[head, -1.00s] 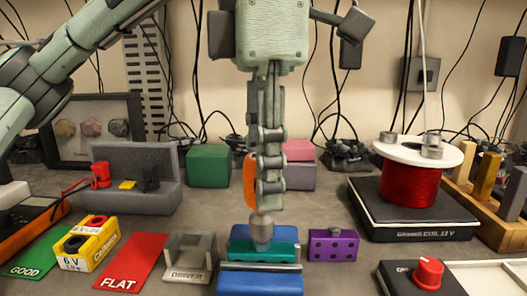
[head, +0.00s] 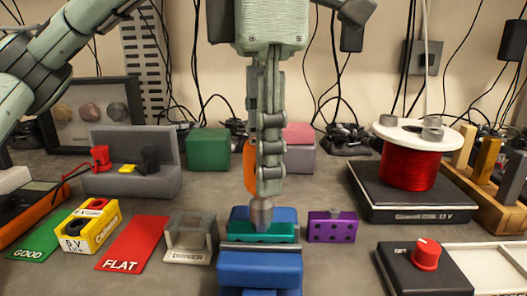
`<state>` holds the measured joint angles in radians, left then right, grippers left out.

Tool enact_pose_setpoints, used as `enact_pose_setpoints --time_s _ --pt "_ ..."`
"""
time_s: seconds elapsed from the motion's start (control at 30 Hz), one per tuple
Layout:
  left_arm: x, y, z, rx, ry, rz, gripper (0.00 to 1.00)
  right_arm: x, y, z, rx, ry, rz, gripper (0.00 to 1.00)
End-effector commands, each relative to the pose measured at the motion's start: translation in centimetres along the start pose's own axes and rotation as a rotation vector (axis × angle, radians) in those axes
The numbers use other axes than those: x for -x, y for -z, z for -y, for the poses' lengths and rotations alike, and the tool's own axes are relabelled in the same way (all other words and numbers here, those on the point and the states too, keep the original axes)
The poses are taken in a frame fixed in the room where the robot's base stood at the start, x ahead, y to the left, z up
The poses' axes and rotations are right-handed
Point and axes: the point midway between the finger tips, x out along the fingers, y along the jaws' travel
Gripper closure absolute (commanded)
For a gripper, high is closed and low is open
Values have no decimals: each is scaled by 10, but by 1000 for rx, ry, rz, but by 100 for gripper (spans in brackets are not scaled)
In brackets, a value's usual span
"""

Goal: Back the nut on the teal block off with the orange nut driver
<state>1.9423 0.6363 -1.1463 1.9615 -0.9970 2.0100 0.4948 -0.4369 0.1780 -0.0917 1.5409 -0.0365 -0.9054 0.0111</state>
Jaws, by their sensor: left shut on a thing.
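My left gripper (head: 267,165) comes down from the top centre and is shut on the orange nut driver (head: 250,168), which it holds upright. The fingers hide much of the handle. The driver's grey metal socket (head: 262,212) points down onto the middle of the teal block (head: 270,236). The nut is not visible; the socket covers that spot. The teal block sits in a blue vise (head: 260,264), between its jaws. My right gripper is not in view.
A grey driver stand (head: 190,238) is at the left of the vise, beside the red FLAT mat (head: 133,243). A purple block (head: 332,227) stands close at the right. A red wire spool (head: 410,165) and a red-knobbed box (head: 426,262) are farther right.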

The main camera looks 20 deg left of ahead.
Motion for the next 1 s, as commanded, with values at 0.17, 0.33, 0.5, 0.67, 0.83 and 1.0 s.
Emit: enact_pose_setpoints --time_s 0.17,0.33,0.5,0.67,0.83,1.0 --pt "0 0 0 0 0 1 96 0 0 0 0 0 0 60" --pt "-1 0 0 0 0 0 96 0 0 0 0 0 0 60" --pt "-1 0 0 0 0 1 96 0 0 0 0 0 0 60" --pt "-1 0 0 0 0 1 96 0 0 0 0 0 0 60" --pt "-4 0 0 0 0 0 96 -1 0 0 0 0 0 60" --pt "-7 0 0 0 0 1 96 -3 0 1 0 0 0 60"
